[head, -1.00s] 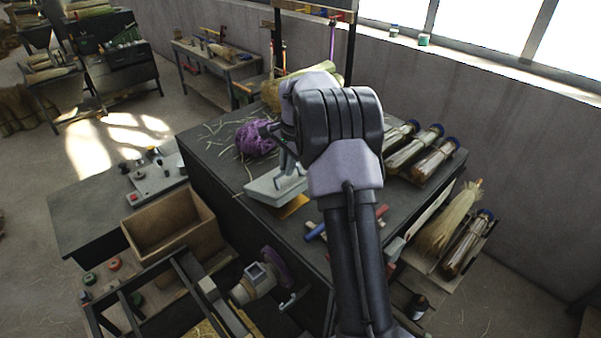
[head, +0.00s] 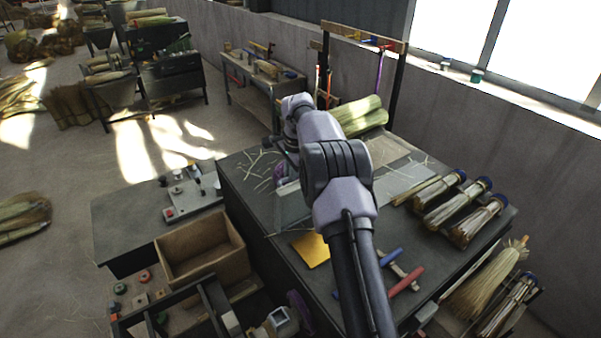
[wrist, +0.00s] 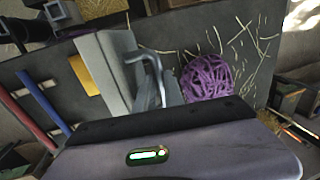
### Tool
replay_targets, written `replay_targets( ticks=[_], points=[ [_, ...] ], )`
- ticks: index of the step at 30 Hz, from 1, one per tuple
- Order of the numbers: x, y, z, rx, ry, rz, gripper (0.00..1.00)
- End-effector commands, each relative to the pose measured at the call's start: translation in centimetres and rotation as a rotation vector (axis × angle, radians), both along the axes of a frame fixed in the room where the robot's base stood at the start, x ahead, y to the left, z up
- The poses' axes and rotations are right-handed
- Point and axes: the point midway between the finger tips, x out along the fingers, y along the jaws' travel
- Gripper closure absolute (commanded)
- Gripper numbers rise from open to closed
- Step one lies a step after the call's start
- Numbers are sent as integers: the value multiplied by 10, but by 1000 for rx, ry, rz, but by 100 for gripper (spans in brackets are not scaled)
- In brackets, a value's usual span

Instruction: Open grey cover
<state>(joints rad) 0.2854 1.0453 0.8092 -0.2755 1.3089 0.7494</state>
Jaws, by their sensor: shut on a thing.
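In the wrist view the grey cover (wrist: 97,62) is a pale panel on the dark bench, with a bent grey handle (wrist: 150,60) at its right side. My gripper (wrist: 158,92) is at this handle, its fingers shut on it. The contact is partly hidden by the wrist housing. In the head view the gripper and the cover are mostly behind my arm, and I cannot tell how far the cover is raised.
A ball of purple twine (wrist: 208,77) lies close right of the gripper. A yellow sheet (head: 312,249) and red and blue handled tools (head: 405,280) lie on the bench (head: 240,185). Loose straws are scattered about.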

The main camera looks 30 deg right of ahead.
Motion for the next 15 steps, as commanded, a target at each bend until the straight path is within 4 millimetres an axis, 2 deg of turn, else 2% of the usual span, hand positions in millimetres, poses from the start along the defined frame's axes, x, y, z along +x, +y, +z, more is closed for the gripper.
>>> replay_targets(
  ticks=[15],
  points=[
    [22,5,-7,-3,-1,0,100]
  ],
)
